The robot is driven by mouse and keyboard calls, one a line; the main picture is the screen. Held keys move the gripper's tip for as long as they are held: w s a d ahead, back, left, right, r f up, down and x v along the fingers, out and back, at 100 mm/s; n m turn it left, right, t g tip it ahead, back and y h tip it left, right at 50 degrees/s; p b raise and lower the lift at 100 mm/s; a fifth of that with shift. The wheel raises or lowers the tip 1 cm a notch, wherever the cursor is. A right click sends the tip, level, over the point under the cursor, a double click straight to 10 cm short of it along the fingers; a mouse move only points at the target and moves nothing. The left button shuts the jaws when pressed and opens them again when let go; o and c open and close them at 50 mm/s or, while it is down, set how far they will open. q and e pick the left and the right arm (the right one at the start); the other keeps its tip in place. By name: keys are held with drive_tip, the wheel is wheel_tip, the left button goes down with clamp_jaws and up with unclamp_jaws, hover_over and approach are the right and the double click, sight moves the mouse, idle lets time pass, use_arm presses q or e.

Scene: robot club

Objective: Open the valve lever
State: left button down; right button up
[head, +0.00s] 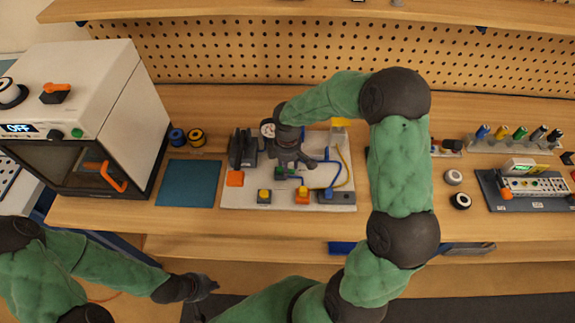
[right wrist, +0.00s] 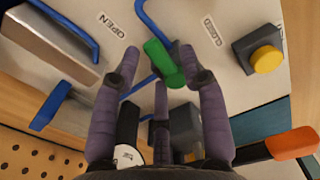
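The valve lever has a green handle (right wrist: 163,62). My right gripper (head: 296,163) is low over the panel. Its fingers (right wrist: 165,90) are spread, with the green handle in the gap between their tips; firm contact cannot be told. My left gripper (head: 207,286) hangs empty in front of the bench at lower left, its finger gap too small to read.
The pale panel (head: 235,197) also bears a yellow button (head: 264,195), an orange part (head: 302,194) and blue and yellow tubing. A white printer-like box (head: 130,90) and a blue mat (head: 188,183) stand left. A meter board (head: 530,205) is right. A shelf overhangs the back.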

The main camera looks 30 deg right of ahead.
clamp_jaws()
drive_tip(key=shift+n+p, duration=0.6)
drive_tip(key=shift+p, duration=0.1)
drive_tip(key=shift+f+n, duration=0.1)
drive_tip(key=shift+n, duration=0.2)
drive_tip(key=shift+o, duration=2)
unclamp_jaws()
drive_tip(key=shift+f, duration=0.1)
drive_tip(key=shift+w, duration=0.1)
